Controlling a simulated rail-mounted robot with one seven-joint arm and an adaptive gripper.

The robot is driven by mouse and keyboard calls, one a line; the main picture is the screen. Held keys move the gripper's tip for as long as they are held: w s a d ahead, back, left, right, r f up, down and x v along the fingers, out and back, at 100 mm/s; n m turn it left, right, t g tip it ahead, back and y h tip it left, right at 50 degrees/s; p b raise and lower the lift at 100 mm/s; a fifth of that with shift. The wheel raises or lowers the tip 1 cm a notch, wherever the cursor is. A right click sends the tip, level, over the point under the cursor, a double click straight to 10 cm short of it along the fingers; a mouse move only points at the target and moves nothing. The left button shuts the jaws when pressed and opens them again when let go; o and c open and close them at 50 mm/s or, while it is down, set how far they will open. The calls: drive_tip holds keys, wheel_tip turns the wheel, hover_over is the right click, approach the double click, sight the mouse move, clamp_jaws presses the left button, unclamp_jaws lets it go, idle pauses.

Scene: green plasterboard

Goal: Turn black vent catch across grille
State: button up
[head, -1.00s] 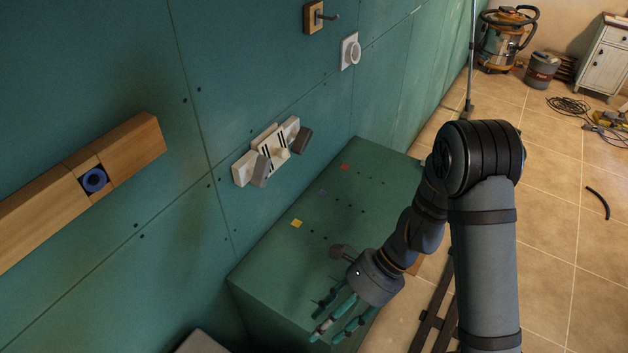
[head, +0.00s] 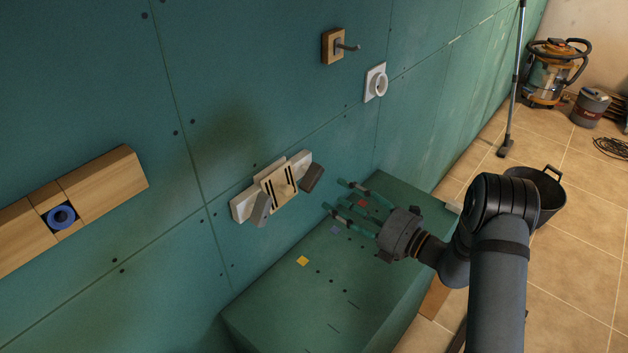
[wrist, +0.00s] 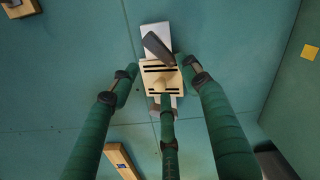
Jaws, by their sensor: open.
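A pale wooden grille (head: 279,186) with black slots and a round knob is mounted on a white backing (head: 242,206) on the green wall. A dark, near-black catch (head: 312,178) is at its upper right end and looks tilted. A grey catch (head: 262,210) hangs at the lower left end. In the wrist view the grille (wrist: 161,77) is straight ahead, with the dark catch (wrist: 157,47) above it. My three-fingered gripper (head: 336,203) is open and empty, apart from the wall, to the right of the dark catch. Its fingers partly hide the lower backing in the wrist view.
A green box (head: 290,315) with coloured squares stands below the grille. A wooden rail with a blue ring (head: 61,217) is on the wall at left. A hook (head: 335,46) and a white round fitting (head: 376,84) are above right.

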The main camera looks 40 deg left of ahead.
sight(313, 184)
drive_tip(key=a+p, duration=0.1)
drive_tip(key=a, duration=0.1)
drive_tip(key=a+p, duration=0.1)
drive_tip(key=a, duration=0.2)
drive_tip(key=a+p, duration=0.1)
drive_tip(key=a, duration=0.2)
drive_tip(key=shift+w+a, duration=0.25)
drive_tip(key=shift+w, duration=0.1)
drive_tip(key=shift+a+f, duration=0.1)
drive_tip(key=shift+a, duration=0.35)
drive_tip(key=c, duration=1.1)
drive_tip(key=shift+c, duration=0.4)
